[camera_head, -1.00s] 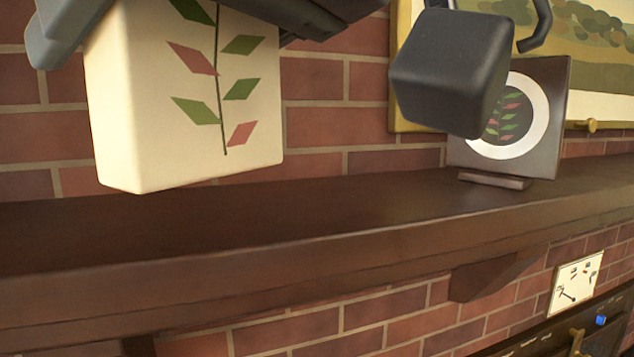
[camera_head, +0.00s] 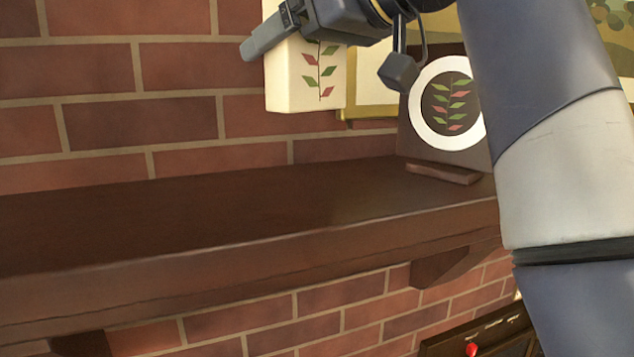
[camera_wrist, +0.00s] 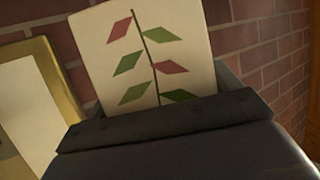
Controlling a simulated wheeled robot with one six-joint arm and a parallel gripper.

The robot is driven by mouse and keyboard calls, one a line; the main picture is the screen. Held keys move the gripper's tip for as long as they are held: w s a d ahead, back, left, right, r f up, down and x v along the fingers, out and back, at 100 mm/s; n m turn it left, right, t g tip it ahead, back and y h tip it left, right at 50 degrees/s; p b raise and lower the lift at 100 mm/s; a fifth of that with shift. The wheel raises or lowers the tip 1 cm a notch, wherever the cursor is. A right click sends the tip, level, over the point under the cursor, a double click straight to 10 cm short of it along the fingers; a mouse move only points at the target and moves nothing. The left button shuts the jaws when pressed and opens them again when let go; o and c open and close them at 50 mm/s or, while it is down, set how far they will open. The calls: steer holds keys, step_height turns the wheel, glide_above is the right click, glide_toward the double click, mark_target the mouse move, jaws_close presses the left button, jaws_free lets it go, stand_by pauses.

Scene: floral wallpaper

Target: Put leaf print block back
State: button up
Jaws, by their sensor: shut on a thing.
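The leaf print block (camera_head: 305,85) is a cream block with a stem of green and red leaves on its face. My gripper (camera_head: 300,38) is shut on its upper part and holds it upright in the air above the dark wooden shelf (camera_head: 230,215). In the wrist view the block (camera_wrist: 155,50) rises between the jaws (camera_wrist: 165,115), leaf face toward the camera. A dark plaque (camera_head: 415,140) with a white ring around a similar leaf print stands on the shelf to the right of the block, partly hidden by my arm.
The shelf's left and middle stretch is bare. A red brick wall (camera_head: 110,130) stands behind it. A gold-framed picture (camera_head: 372,108) hangs behind the plaque; its frame also shows in the wrist view (camera_wrist: 52,65). A dark panel with a red knob (camera_head: 472,349) is below.

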steer(key=shift+w+d+f, duration=0.1)
steer(key=shift+d, duration=0.1)
steer(key=shift+f, duration=4.85)
steer(key=shift+f, duration=0.1)
steer(key=shift+f, duration=0.15)
steer(key=o, duration=1)
steer(key=shift+r, duration=0.25)
steer(key=shift+b+v, duration=1.2)
steer(key=shift+v, duration=4.75)
